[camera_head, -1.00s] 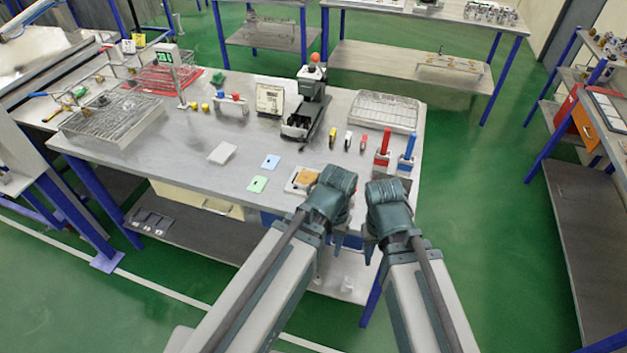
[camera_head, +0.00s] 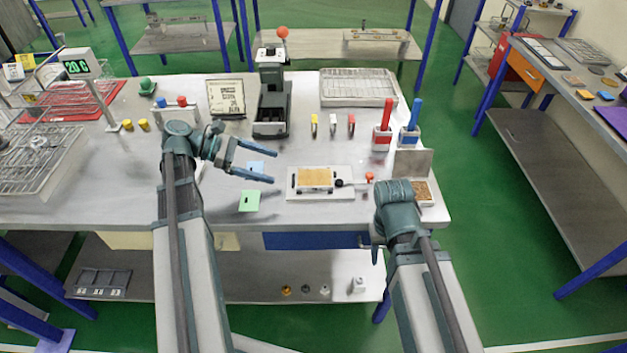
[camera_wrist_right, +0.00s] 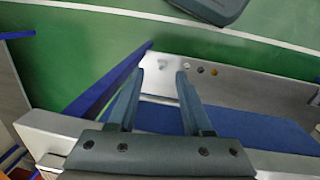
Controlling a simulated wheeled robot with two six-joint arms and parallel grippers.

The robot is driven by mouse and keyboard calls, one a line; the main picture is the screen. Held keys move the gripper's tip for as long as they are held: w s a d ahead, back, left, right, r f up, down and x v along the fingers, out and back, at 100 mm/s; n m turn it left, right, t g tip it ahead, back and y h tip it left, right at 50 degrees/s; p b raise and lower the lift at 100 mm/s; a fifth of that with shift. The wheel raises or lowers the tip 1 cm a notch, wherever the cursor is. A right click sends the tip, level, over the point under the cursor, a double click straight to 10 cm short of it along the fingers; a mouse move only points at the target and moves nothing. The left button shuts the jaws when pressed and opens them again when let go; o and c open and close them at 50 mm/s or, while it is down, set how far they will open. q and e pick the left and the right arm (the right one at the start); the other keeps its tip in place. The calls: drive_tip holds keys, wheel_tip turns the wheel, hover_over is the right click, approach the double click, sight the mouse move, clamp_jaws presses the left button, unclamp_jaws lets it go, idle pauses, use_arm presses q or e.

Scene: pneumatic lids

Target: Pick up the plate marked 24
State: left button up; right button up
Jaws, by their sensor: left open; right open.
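No number 24 can be read on any plate. A green plate (camera_head: 250,200) with a small dark mark lies near the table's front edge. A light blue plate (camera_head: 255,166) lies behind it, partly covered by my left gripper (camera_head: 271,163). A white plate shows earlier but is now mostly hidden behind my left arm. My left gripper is open and empty, its fingers pointing right above the blue plate; the height gap is unclear. My right gripper (camera_wrist_right: 160,72) is open and empty, pointing down at the table's front edge; its fingers are mostly hidden in the head view.
A white base with a tan block (camera_head: 315,178) stands right of the plates. A black press (camera_head: 272,100), wire racks (camera_head: 358,88) and red and blue handled tools (camera_head: 383,130) stand behind. The lower shelf holds a dark tray (camera_head: 103,283) with illegible markings.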

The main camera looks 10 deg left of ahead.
use_arm(q)
drive_tip(key=shift+w+a+r+n, duration=0.2)
drive_tip(key=shift+a+n, duration=0.1)
drive_tip(key=shift+a, duration=0.3)
drive_tip(key=b, duration=0.3)
approach(321, 177)
drive_tip(key=shift+d+f, duration=0.45)
drive_tip(key=shift+d, duration=0.2)
drive_tip(key=shift+w+d, duration=0.1)
drive_tip(key=shift+d, duration=0.2)
drive_tip(key=shift+f, duration=0.1)
drive_tip(key=b+x, duration=0.2)
drive_tip(key=x, duration=0.3)
drive_tip(key=shift+w+f+b, duration=0.15)
drive_tip(key=shift+b, duration=0.25)
drive_tip(key=c, duration=1.4)
drive_tip(key=shift+c, duration=0.2)
